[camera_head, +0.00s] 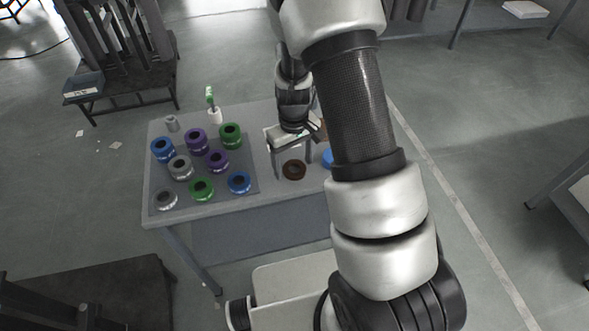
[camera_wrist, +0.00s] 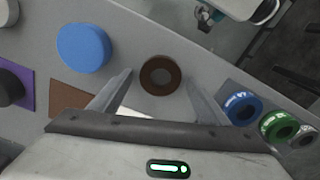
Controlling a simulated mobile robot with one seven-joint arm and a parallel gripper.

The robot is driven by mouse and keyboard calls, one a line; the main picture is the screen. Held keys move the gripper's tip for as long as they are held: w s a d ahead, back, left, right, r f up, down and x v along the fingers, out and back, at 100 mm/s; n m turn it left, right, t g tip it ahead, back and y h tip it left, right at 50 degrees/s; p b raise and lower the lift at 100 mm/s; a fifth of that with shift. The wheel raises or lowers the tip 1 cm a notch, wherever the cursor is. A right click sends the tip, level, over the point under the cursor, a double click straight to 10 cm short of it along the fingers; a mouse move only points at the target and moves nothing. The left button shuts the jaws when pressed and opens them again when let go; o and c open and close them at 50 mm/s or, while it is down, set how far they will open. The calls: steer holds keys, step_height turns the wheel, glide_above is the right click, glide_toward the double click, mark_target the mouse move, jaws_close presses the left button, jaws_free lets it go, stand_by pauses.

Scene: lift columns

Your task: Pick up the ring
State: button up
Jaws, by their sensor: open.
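A brown ring (camera_head: 293,169) lies flat on the grey table (camera_head: 290,197), to the right of the dark mat. In the wrist view the ring (camera_wrist: 160,88) sits beyond and between my fingertips, with its round hole visible. My gripper (camera_head: 294,176) is open above the table at the ring; in the wrist view my gripper (camera_wrist: 160,85) has its fingers spread on both sides of the ring. The fingers do not visibly touch it. The exact height of the fingertips over the table is hard to tell.
A dark mat (camera_head: 222,203) on the left bears several blue, purple, green and grey ring-shaped pieces. A blue round piece (camera_wrist: 83,47) lies beside the ring, partly hidden by my arm in the head view. A white-and-green item (camera_head: 212,103) stands at the back edge.

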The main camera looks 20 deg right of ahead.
steer(key=c, duration=1.2)
step_height(320, 180, up, 11)
steer(key=shift+p, duration=0.65)
